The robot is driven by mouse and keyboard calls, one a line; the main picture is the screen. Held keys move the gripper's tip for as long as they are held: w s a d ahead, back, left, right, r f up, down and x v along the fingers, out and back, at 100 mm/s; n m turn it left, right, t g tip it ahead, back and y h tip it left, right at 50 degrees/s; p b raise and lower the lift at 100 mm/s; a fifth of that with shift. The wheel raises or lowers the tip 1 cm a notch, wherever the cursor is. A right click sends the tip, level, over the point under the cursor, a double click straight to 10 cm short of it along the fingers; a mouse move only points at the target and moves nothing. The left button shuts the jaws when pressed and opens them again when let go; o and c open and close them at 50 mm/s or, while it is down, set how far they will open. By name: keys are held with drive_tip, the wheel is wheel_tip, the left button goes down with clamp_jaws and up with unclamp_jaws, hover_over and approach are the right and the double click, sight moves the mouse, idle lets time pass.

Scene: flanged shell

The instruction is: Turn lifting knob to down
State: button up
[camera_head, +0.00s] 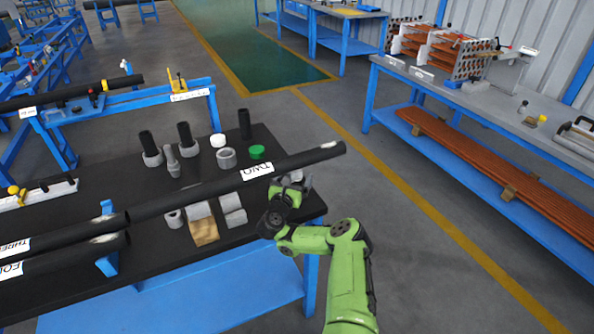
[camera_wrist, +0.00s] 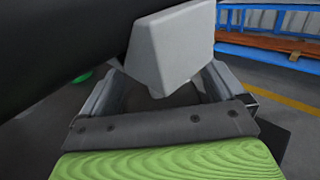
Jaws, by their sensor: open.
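A light grey, blunt-edged block (camera_wrist: 175,45) stands between and above the fingers of my gripper (camera_wrist: 165,80) in the wrist view. It may be the lifting knob, but no label shows. My gripper is open around it, and I cannot tell whether either finger touches it. In the head view my gripper (camera_head: 293,187) is at the right end of the black table, just below the long black pipe labelled TWO (camera_head: 315,157). My wrist hides most of the block there.
The black table (camera_head: 100,185) holds grey fittings (camera_head: 227,158), a green cap (camera_head: 257,152) and a brown block (camera_head: 204,231). The pipe passes close by at upper left in the wrist view (camera_wrist: 50,50). The floor (camera_head: 410,240) to the right is clear before a blue-framed bench (camera_head: 480,105).

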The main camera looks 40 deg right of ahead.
drive_tip(key=shift+s+a+r, duration=0.1)
drive_tip(key=shift+a+r, duration=0.15)
drive_tip(key=shift+d, duration=0.1)
drive_tip(key=c, duration=1)
drive_tip(key=shift+o, duration=0.2)
drive_tip(key=shift+n+t+p, duration=0.3)
drive_tip(key=shift+t+p, duration=0.05)
drive_tip(key=shift+t, duration=0.05)
